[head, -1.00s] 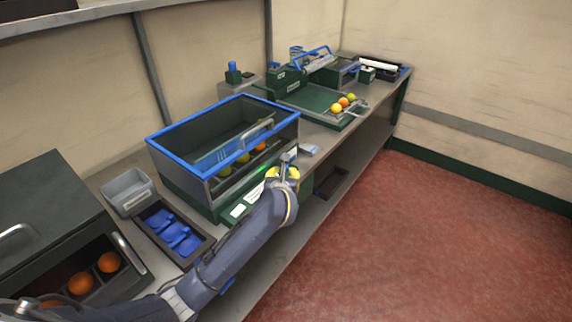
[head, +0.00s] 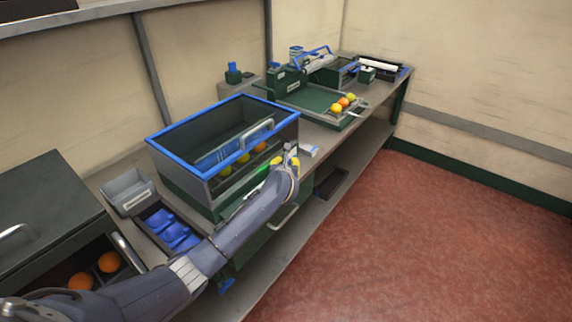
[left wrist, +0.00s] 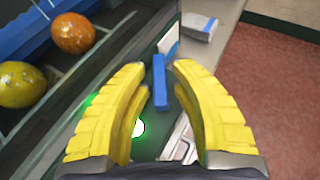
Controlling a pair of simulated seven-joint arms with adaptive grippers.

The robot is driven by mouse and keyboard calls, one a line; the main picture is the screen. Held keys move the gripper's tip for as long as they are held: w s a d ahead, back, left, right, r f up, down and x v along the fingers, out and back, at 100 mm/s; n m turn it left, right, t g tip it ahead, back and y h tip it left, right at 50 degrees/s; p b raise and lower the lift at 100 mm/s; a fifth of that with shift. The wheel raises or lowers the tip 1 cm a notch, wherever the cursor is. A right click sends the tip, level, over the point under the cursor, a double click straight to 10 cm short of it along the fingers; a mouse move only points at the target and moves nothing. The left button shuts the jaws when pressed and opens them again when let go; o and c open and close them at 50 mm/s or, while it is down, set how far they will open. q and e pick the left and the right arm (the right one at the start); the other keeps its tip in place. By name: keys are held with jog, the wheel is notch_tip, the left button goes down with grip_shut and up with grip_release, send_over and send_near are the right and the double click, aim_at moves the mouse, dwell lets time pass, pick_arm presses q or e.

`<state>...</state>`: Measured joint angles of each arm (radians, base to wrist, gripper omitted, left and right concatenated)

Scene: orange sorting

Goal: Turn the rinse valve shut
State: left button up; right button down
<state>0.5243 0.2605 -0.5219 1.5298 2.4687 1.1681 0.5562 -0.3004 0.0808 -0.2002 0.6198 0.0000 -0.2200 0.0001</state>
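A short blue bar (left wrist: 160,82), which looks like the rinse valve's handle, stands between my left gripper's fingers in the left wrist view. A white plate lies just beyond its far end. My left gripper (left wrist: 165,75) has yellow ribbed fingers, spread apart on either side of the bar; I see no clear contact. In the head view the left gripper (head: 290,152) is at the front right corner of the blue-rimmed tank (head: 172,168), and its arm hides much of the panel there. The handle is hard to make out in that view. My right gripper is not in view.
A green light (left wrist: 138,128) glows beside the fingers. Oranges and yellow fruit (left wrist: 72,33) lie in the channel to the left. A small white and blue box (head: 309,151) sits right of the gripper. Open floor (head: 440,230) lies right of the bench.

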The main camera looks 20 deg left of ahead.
pick_arm(q)
jog(key=shift+o, duration=0.2)
grip_shut()
dwell(0.3)
jog(key=shift+a+m+h, duration=0.1)
jog(key=shift+m+h, duration=0.5)
jog(key=shift+h, duration=0.1)
jog(key=shift+t, duration=0.3)
jog(key=shift+c, duration=0.2)
grip_release()
